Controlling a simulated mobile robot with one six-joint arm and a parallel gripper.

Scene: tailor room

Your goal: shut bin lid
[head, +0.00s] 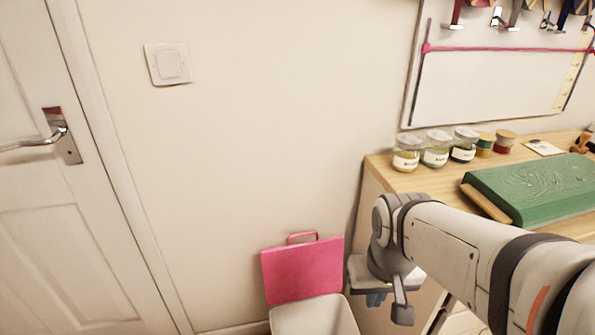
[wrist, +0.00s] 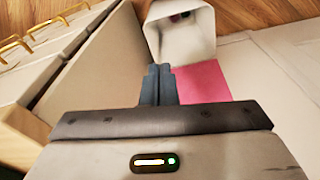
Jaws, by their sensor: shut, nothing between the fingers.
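The bin (head: 314,318) is white and stands on the floor by the wall, cut off by the bottom of the head view. Its pink lid (head: 303,272) is open and stands up against the wall, with a pink loop handle on top. In the wrist view the bin (wrist: 188,45) shows its open mouth with something dark inside, and the lid (wrist: 205,82) shows beside my fingers. My gripper (wrist: 158,72) is shut and empty. In the head view my gripper (head: 376,299) is just right of the lid; I cannot tell whether they touch.
A wooden table (head: 384,172) stands at the right, close to my arm, with several jars (head: 437,150) and a green board (head: 530,187) on it. A white door (head: 60,230) is at the left. Drawers with brass handles (wrist: 45,27) show in the wrist view.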

